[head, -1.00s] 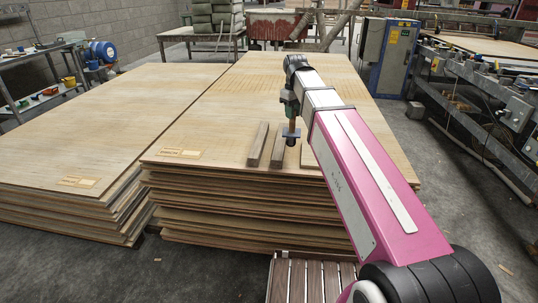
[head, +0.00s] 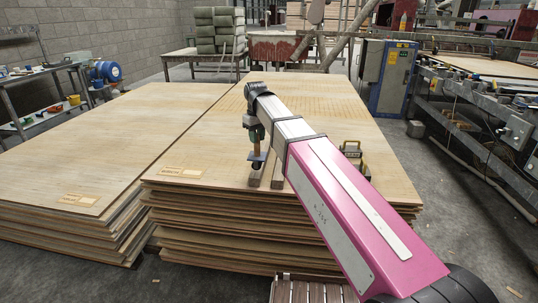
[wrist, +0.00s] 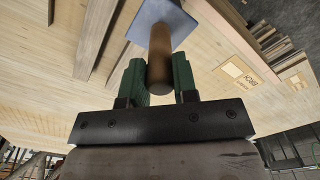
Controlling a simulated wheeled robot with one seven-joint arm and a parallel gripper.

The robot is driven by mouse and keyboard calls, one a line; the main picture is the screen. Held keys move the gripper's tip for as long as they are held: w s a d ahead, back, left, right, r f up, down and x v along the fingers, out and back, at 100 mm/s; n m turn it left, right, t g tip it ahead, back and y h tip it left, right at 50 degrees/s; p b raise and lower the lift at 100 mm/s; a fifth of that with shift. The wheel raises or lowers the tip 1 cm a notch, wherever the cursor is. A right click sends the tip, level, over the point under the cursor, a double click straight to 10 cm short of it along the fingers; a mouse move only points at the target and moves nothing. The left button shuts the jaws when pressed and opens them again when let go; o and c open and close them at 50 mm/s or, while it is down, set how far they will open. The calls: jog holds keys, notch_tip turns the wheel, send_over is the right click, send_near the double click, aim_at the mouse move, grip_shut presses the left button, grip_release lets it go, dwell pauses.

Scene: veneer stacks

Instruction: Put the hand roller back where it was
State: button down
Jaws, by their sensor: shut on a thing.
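My gripper (head: 257,139) is shut on a tool with a brown cylindrical handle (wrist: 160,62) and a flat, blue-grey square plate (wrist: 160,18) at its end. No rolling drum shows on it. In the head view the tool hangs upright, its plate (head: 258,160) low over the near part of the right veneer stack (head: 215,150). It is beside two dark wooden strips (head: 278,173); I cannot tell whether it touches anything. The green fingers grip both sides of the handle in the wrist view (wrist: 158,82).
Black-and-yellow items (head: 352,150) stand on the stack right of my arm, partly hidden by it. A paper label (head: 182,172) lies near the front edge. A second stack (head: 110,150) is on the left. The left part of the right stack's top is clear.

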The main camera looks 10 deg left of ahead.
jog(key=w+d+f, duration=0.4)
jog(key=w+f, duration=0.2)
jog(key=f, duration=0.2)
jog(key=shift+f, duration=0.25)
jog(key=c, duration=0.9)
grip_release()
notch_tip(320, 180, up, 12)
jog(key=shift+r, duration=0.15)
